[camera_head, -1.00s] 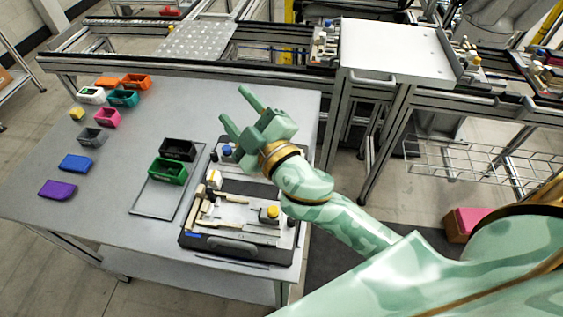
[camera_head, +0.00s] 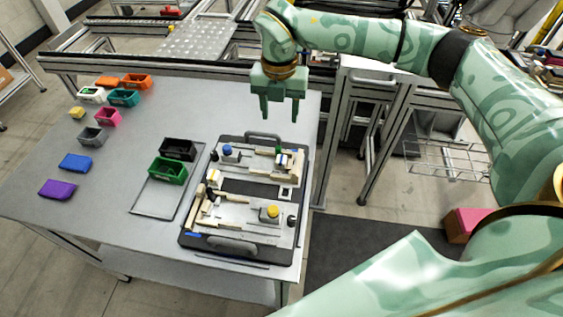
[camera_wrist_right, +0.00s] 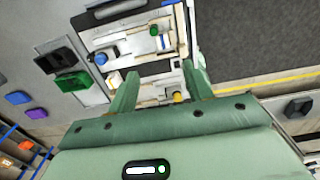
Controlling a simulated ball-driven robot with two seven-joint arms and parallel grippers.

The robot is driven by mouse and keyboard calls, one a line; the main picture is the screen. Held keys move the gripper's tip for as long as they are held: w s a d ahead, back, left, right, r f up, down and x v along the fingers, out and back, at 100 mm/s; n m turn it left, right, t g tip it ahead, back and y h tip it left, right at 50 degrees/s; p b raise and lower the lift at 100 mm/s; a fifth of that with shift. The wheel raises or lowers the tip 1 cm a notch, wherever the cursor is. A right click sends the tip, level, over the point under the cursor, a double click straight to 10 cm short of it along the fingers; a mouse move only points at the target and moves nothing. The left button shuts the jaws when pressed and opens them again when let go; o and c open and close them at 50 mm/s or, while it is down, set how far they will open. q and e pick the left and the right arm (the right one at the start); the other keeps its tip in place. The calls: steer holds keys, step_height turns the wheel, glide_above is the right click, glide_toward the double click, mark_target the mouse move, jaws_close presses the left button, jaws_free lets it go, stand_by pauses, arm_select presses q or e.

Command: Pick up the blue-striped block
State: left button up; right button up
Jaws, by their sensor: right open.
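A small white block with blue marking (camera_head: 282,159), apparently the blue-striped block, sits at the upper right of the pallet fixture (camera_head: 188,240). In the right wrist view the blue-striped block (camera_wrist_right: 165,42) stands beside a green knob, above and between my fingers. My right gripper (camera_head: 280,112) points down with its fingers apart and empty, above the far end of the fixture and clear of the block. Its two fingers also show in the right wrist view (camera_wrist_right: 161,73). My left gripper is not in view.
The fixture also carries a blue knob (camera_head: 227,150), a yellow knob (camera_head: 272,211) and beige parts. A black bin (camera_head: 178,149) and a green bin (camera_head: 167,171) stand on a grey tray to its left. Several coloured bins line the table's left side. A rail frame runs behind.

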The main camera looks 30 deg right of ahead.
steer(key=b, duration=0.1)
glide_above(282, 157)
steer(key=f, duration=1)
steer(key=shift+w+a, duration=0.15)
steer(key=shift+a, duration=0.1)
step_height(282, 157, down, 6)
steer(key=shift+d+r+b, duration=0.15)
steer(key=shift+r+b, duration=0.1)
steer(key=shift+b, duration=0.2)
steer(key=c, duration=1.1)
